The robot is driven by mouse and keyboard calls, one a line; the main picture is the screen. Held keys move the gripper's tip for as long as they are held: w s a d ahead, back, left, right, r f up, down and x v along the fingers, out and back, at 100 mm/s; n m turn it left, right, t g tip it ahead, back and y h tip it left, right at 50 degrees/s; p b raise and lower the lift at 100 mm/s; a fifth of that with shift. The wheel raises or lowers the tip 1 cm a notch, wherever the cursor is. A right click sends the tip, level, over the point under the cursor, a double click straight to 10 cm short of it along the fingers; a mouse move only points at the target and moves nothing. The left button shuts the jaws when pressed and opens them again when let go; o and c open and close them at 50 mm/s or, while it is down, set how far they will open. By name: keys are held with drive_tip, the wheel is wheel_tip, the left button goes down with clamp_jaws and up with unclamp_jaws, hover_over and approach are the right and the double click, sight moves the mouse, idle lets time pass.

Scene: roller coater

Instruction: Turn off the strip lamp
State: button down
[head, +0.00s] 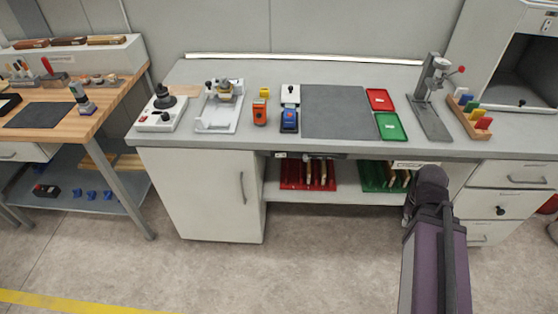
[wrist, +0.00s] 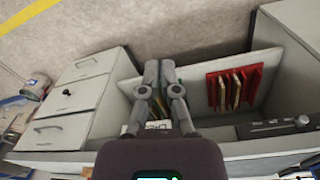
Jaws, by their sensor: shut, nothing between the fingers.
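A long thin white strip (head: 305,58), which looks like the strip lamp, runs along the back edge of the grey bench. It looks bright, but I cannot tell for certain whether it is lit. In the head view my arm's dark end is at the bench front, right of centre, and the fingers are not clear.
A red rack (head: 308,175) and a green rack (head: 385,177) stand on the shelf under the bench (head: 350,148). Drawers (head: 510,177) are at the right and a cabinet (head: 200,190) at the left. Trays and tools cover the benchtop. The floor in front is clear.

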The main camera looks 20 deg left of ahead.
sight(278, 156)
drive_tip(key=w+a+f+n+t+h+b, duration=0.5)
drive_tip(key=w+a+n+t+b, duration=0.6)
drive_tip(key=a+n+b, duration=0.55)
drive_tip(key=s+a+f+n+t+y+b, duration=0.2)
drive_tip(key=a+n+y+b, duration=0.3)
drive_tip(key=a+n, duration=0.7)
drive_tip(key=s+a+f+n+t+y+b, duration=0.1)
drive_tip(key=s+a+n+t+y+b, duration=0.2)
drive_tip(key=a+n+y, duration=0.5)
drive_tip(key=s+a+n+b, duration=0.1)
drive_tip(key=a+n+b, duration=0.1)
drive_tip(key=a+n, duration=0.2)
drive_tip(key=shift+f, duration=0.4)
drive_tip(key=x, duration=1.4)
drive_tip(key=shift+f+b, duration=0.1)
drive_tip(key=shift+b, duration=0.2)
